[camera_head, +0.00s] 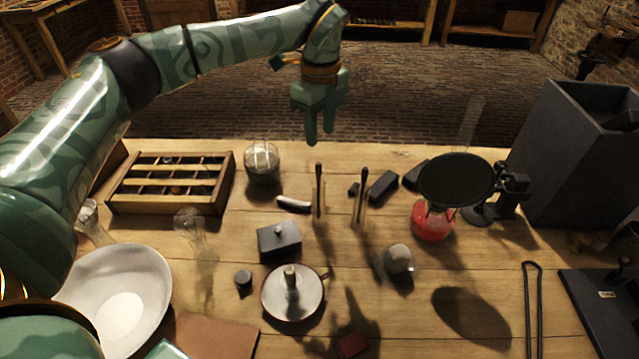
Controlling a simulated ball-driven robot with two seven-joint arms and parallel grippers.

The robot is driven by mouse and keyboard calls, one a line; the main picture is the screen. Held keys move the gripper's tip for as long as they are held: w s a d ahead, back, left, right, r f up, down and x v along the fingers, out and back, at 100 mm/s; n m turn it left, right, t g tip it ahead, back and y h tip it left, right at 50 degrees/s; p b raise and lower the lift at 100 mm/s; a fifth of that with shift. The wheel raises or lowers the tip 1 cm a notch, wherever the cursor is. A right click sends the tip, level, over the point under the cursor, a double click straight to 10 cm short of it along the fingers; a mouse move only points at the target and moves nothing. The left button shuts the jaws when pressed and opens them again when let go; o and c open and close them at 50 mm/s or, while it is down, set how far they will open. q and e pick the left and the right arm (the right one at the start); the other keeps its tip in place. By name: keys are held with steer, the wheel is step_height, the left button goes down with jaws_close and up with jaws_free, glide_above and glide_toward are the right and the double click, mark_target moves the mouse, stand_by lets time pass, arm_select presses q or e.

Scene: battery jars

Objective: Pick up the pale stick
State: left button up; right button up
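A short pale stick-like piece (293,204) with one darker end lies on the wooden table, left of two upright dark-topped rods. I cannot tell for sure that it is the pale stick. A faint, see-through upright strip (472,120) also shows near the table's far edge, behind the black round plate. My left gripper (320,138) hangs fingers down near the far edge of the table, beyond the pale piece and apart from it. Its fingers show a small gap with nothing seen between them. My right gripper is out of view.
The dark rods (319,190) (362,194) stand close together. A glass jar (262,163) and a compartment tray (120,207) are to the left. A black box (280,242), a candle dish (315,294) and a red burner (433,228) stand nearby. A tall grey bin (572,150) is at right.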

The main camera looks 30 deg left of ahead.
mark_target(318, 163)
arm_select(q)
step_height(318, 163, down, 6)
steer(key=shift+r+b, duration=0.15)
steer(key=shift+b, duration=0.4)
steer(key=f, duration=0.1)
steer(key=f+b, duration=0.1)
steer(key=f, duration=0.3)
steer(key=shift+s+a+b, duration=0.1)
steer(key=shift+s+b, duration=0.15)
steer(key=shift+b, duration=0.05)
steer(key=shift+r, duration=0.15)
jaws_close()
